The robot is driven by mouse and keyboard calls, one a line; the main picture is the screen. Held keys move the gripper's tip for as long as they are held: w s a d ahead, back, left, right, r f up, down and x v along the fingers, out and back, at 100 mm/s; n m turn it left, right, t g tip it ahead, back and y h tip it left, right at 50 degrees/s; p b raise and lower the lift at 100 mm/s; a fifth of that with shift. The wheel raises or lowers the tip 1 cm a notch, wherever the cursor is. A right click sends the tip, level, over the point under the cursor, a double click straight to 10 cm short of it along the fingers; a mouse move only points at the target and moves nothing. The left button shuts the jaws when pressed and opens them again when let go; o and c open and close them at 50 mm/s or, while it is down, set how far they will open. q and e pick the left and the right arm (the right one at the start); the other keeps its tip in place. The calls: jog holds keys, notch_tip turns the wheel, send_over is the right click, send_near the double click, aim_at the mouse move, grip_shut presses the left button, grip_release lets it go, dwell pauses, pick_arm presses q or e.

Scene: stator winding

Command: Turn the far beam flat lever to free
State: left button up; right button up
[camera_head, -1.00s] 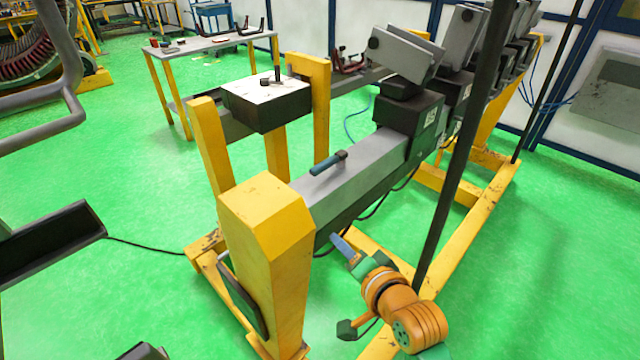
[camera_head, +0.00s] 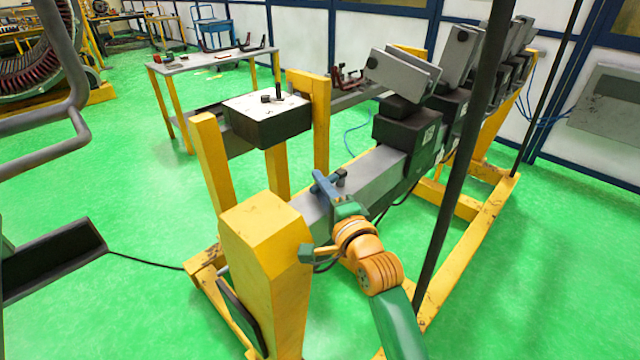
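The far beam is a grey bar (camera_head: 372,172) running back from the yellow end post. Its flat lever (camera_head: 341,173) lies on top of the bar near the post; only its dark end shows clearly. My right gripper (camera_head: 325,187), with blue fingers, a green body and an orange wrist, is over the lever from the near right side. The fingers cover most of the lever's blue handle. I cannot tell whether they touch or grip it, or how far apart they are. My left gripper is not in view.
A yellow post (camera_head: 265,240) stands just left of my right wrist. Dark blocks (camera_head: 405,135) with tilted grey heads sit farther along the beam. A dark upright pole (camera_head: 455,180) stands right of my arm. A dark box with a white top (camera_head: 268,107) stands behind the beam.

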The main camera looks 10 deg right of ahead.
jog(key=shift+w, duration=0.15)
grip_shut()
dwell(1.4)
